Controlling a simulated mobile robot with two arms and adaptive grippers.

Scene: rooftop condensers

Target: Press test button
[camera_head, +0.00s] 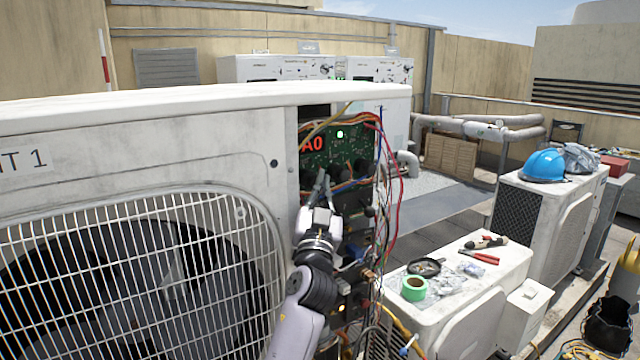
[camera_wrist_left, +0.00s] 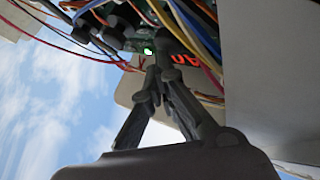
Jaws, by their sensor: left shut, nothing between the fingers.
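The condenser unit labelled "T 1" (camera_head: 150,135) stands open at its right end in the head view. Inside is a green circuit board (camera_head: 350,148) with a red display reading "A0" (camera_head: 312,144) and a lit green light (camera_head: 340,134). In the left wrist view the green light (camera_wrist_left: 147,50) and part of the red display (camera_wrist_left: 190,61) show behind the fingertips. My left gripper (camera_head: 323,175) is shut and empty, just below the board among dark round parts and wires. I cannot tell which part is the test button, or whether the fingertips touch anything. My right gripper is not in view.
Loose coloured wires (camera_head: 390,185) hang along the right side of the opening; wires (camera_wrist_left: 105,15) also cross the left wrist view. A white unit (camera_head: 480,310) at the lower right holds green tape (camera_head: 414,288) and red-handled pliers (camera_head: 480,257). A blue helmet (camera_head: 544,165) lies on another unit.

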